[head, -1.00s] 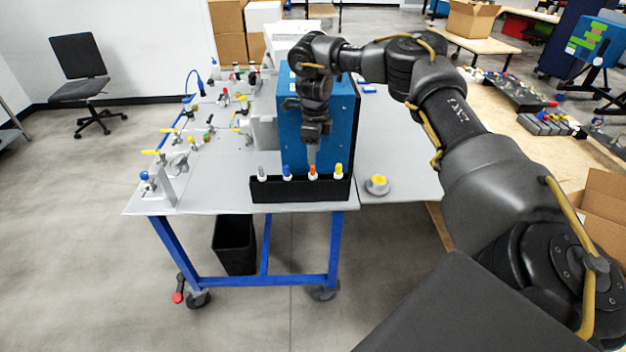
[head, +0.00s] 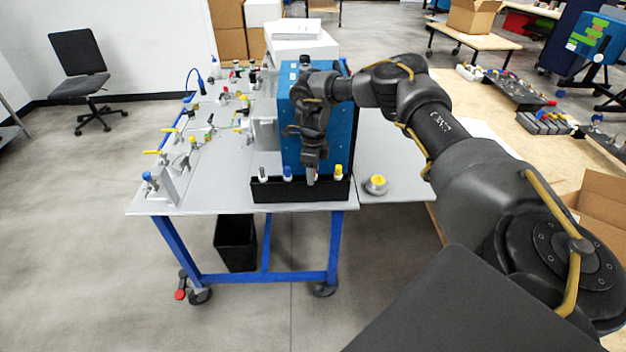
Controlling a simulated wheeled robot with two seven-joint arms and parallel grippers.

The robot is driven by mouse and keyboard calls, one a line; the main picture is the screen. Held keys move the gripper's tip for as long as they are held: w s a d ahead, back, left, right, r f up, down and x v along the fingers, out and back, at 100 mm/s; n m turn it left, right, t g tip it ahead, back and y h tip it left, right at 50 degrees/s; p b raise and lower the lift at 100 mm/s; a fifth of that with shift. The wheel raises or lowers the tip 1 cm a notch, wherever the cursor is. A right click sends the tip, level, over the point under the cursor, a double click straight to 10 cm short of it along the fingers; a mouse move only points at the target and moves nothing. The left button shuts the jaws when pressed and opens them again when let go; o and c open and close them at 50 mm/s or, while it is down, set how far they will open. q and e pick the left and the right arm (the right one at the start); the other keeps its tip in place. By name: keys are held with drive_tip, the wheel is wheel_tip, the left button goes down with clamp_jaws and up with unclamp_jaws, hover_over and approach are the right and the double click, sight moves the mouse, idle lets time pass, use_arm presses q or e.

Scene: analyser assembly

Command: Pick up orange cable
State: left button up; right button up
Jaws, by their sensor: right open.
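A black tray (head: 300,193) stands at the front edge of the grey table. Upright cable ends with coloured tops sit in it: a grey one (head: 263,173), a blue one (head: 287,173) and a yellow one (head: 338,171). My right gripper (head: 311,178) points down into the tray between the blue and yellow ones, and its jaws are open. It covers the spot of the orange cable, which I cannot make out now. Whether the fingers touch or surround it cannot be told. My left gripper is not in view.
A blue analyser box (head: 343,130) stands right behind the tray. A yellow-topped round part (head: 376,184) is on the table to the right. Fittings and valves spread over the table's left side.

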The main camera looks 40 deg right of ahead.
drive_tip(key=c, duration=1)
drive_tip(key=shift+r, duration=0.1)
drive_tip(key=shift+w+r, duration=0.1)
drive_tip(key=shift+r, duration=0.4)
wheel_tip(320, 180, up, 9)
drive_tip(key=shift+r+b, duration=0.1)
drive_tip(key=shift+b, duration=1)
wheel_tip(320, 180, up, 15)
drive_tip(key=p, duration=1.1)
drive_tip(key=shift+f, duration=0.2)
